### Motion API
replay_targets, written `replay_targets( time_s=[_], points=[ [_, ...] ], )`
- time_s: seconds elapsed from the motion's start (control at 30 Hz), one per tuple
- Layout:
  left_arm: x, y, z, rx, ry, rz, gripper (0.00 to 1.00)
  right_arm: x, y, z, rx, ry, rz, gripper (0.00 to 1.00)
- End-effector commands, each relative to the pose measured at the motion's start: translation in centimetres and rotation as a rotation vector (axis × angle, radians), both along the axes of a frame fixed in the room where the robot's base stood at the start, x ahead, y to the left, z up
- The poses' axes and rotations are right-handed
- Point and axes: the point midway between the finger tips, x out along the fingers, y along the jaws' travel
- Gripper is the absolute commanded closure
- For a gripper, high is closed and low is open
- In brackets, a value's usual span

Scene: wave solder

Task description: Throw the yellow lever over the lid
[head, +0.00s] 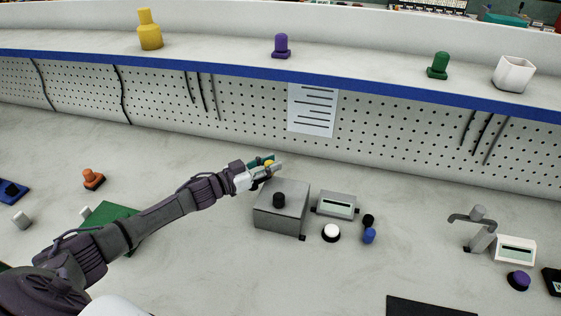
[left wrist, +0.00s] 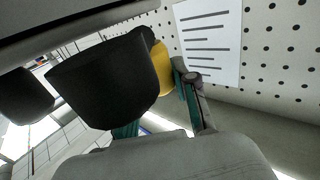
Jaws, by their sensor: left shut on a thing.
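A grey box (head: 275,222) with a lid and a black knob (head: 279,200) on top stands on the bench in the middle of the head view. My left gripper (head: 266,166) is at the box's back left, level with or a little above the lid. It is shut on the yellow lever (head: 269,162), of which only a small yellow part shows between the fingers. In the left wrist view the yellow lever (left wrist: 162,68) shows beside a black finger pad; the rest of it is hidden. My right gripper is not in view.
A grey display unit (head: 335,205), a white button (head: 331,233) and a blue knob (head: 369,236) stand right of the box. A green board (head: 105,214) lies under my left arm. A pegboard wall with a paper sheet (head: 312,110) rises behind.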

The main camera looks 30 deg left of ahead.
Motion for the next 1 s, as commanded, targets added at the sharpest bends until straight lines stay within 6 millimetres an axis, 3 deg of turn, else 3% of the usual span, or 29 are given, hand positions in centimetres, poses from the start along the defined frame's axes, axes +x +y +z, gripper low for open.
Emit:
replay_targets(
  time_s=[0.5, 1.0],
  points=[
    [-1.6, -1.9, -0.3, 0.0, -0.004, -0.435, 1.0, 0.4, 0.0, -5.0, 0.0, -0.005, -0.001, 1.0],
    [-2.5, -2.5, -0.1, -0.002, -0.001, -0.606, 1.0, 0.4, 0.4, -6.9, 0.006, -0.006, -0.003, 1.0]
  ],
)
